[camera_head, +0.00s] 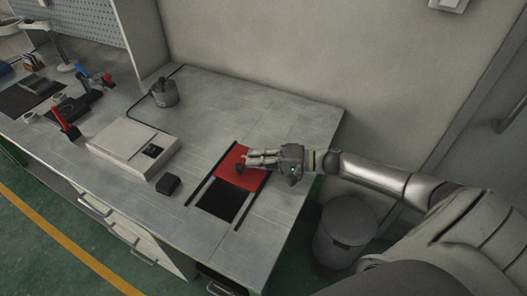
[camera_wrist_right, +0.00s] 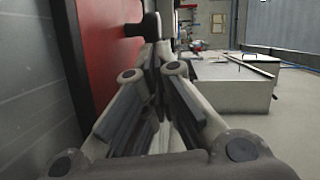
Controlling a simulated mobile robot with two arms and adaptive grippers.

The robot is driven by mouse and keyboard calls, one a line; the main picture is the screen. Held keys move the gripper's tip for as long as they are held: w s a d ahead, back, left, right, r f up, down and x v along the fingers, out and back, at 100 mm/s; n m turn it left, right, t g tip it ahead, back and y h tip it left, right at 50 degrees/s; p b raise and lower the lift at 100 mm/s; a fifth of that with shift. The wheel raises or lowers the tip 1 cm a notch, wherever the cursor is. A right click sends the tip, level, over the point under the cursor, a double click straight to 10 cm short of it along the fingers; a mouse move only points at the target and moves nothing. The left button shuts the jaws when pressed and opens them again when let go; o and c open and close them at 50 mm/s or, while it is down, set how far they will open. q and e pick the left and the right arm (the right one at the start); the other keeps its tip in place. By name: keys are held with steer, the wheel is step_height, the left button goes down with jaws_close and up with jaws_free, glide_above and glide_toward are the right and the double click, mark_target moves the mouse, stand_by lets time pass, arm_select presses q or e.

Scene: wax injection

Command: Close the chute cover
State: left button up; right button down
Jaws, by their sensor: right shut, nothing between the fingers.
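The red chute cover (camera_head: 232,160) lies flat on the workbench between two dark rails, behind the dark open chute (camera_head: 217,203). A small black knob (camera_head: 239,169) stands on the cover. My right gripper (camera_head: 250,158) comes in from the right, low over the cover, its fingers pointing left, with the knob just in front of them. In the right wrist view the red cover (camera_wrist_right: 98,45) is at the left, and the black knob (camera_wrist_right: 133,20) is near the fingertips (camera_wrist_right: 154,62). The fingers are shut and empty; I cannot tell whether they touch the knob. My left gripper is out of view.
A pale flat device (camera_head: 125,142) and a small black box (camera_head: 168,186) stand left of the chute. A grey pot (camera_head: 165,93) with a cable is at the back. A grey bin (camera_head: 343,233) stands on the floor right of the bench. The bench's back right is clear.

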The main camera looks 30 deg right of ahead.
stand_by(0.3)
steer(key=shift+s+a, duration=0.1)
steer(key=shift+a, duration=0.15)
steer(key=s+a+p, duration=0.6)
steer(key=a+p, duration=0.2)
steer(key=a, duration=0.2)
steer(key=shift+s+a+p, duration=0.15)
steer(key=shift+a+p, duration=0.15)
steer(key=shift+a, duration=0.1)
steer(key=shift+d, duration=0.1)
steer(key=v, duration=1.2)
